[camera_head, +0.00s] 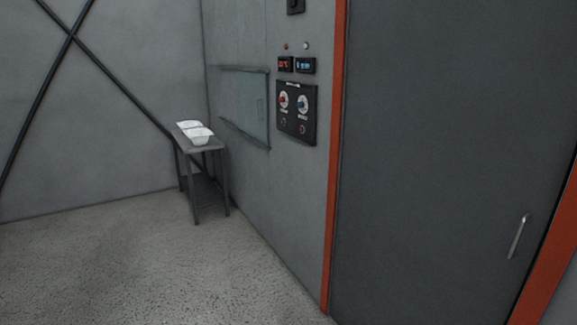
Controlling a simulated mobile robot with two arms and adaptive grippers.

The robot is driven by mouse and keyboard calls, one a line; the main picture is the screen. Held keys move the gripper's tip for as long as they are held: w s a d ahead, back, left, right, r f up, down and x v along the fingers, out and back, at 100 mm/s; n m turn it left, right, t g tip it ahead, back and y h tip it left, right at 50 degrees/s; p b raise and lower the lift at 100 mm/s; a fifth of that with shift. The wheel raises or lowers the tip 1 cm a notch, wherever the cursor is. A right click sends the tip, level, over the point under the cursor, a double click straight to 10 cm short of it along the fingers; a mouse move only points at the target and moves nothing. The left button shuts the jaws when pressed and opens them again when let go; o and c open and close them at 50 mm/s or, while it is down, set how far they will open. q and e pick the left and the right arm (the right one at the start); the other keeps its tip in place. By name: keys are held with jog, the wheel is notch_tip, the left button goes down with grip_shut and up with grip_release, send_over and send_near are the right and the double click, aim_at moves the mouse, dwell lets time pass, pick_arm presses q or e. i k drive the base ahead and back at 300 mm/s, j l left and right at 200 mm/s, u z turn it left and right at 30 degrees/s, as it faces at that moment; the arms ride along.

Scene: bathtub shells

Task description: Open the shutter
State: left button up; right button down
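A large dark grey panel (440,150), which looks like the shutter, fills the right of the head view. It stands closed in an orange frame (333,170). A slim metal handle (518,237) is on its lower right part, near the right frame post. The panel's top edge is out of view. Neither of my grippers shows in this view.
Left of the frame, a control panel (296,112) with knobs and small displays (304,65) is on the grey wall. A pale window (246,102) is further left. The speckled floor (150,260) is clear.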

aim_at(251, 88)
jog(key=i+j+u, duration=0.4)
jog(key=i, duration=0.6)
jog(key=i+u, duration=0.35)
jog(key=i, duration=0.6)
